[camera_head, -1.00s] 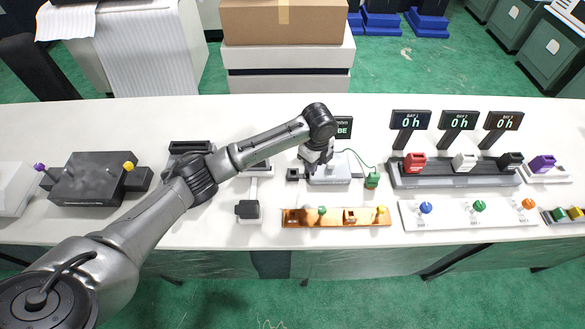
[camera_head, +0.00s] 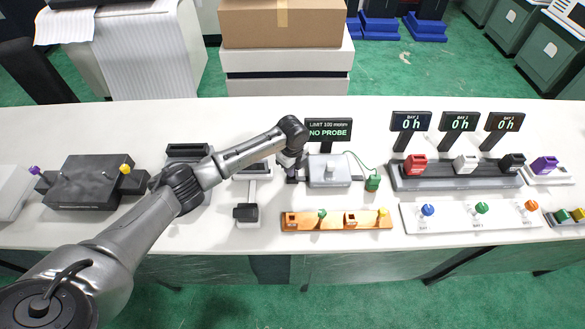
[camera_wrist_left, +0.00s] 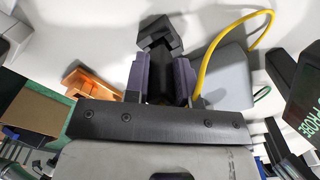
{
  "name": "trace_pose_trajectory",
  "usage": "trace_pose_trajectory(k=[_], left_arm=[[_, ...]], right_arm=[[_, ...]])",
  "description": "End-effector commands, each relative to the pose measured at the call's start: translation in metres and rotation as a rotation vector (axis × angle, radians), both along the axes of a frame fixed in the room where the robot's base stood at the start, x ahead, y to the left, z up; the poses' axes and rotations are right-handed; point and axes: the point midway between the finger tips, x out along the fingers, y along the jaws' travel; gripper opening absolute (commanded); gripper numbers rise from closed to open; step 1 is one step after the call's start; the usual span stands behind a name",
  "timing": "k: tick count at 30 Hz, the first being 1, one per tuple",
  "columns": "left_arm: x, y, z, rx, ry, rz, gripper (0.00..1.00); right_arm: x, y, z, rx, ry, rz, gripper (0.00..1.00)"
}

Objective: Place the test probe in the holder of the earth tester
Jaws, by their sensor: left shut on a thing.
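The earth tester is a light grey box (camera_head: 328,172) in the middle of the table; its display (camera_head: 328,130) reads "NO PROBE". It also shows in the wrist view (camera_wrist_left: 228,78). A black block, seemingly the holder (camera_wrist_left: 158,32), lies just beyond the fingertips in the wrist view. My left gripper (camera_head: 291,172) is at the tester's left side. In the wrist view its fingers (camera_wrist_left: 162,75) are shut on a dark piece, seemingly the test probe (camera_wrist_left: 159,88), mostly hidden between them. A yellow cable (camera_wrist_left: 203,68) arches beside it. Whether probe and holder touch I cannot tell.
An orange tray (camera_head: 336,227) with small parts lies in front of the tester. A small black-topped device (camera_head: 246,213) stands front left. A dark rack (camera_head: 455,181) and white panel (camera_head: 465,222) are at right.

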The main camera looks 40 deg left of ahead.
Motion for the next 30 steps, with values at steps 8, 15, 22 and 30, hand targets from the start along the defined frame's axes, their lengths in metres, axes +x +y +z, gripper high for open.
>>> trace_pose_trajectory(k=[8, 15, 22, 30], left_arm=[[0.0002, -0.0004, -0.0037, 0.0, 0.0, 0.0, 0.0], [0.0001, -0.0005, -0.0072, -0.001, 0.0, 0.0, 0.3], [0.0001, -0.0006, -0.0071, 0.0, 0.0, 0.0, 0.5], [0.0003, -0.0003, -0.0042, 0.0, -0.001, -0.001, 0.5]], right_arm=[[0.0001, 0.0002, -0.0005, 0.001, -0.001, -0.001, 0.43], [0.0002, 0.0017, -0.0003, 0.005, 0.0, -0.004, 0.43], [0.0003, 0.0024, -0.0003, 0.008, -0.001, -0.006, 0.43], [0.0003, 0.0024, -0.0002, 0.008, -0.001, -0.006, 0.43]])
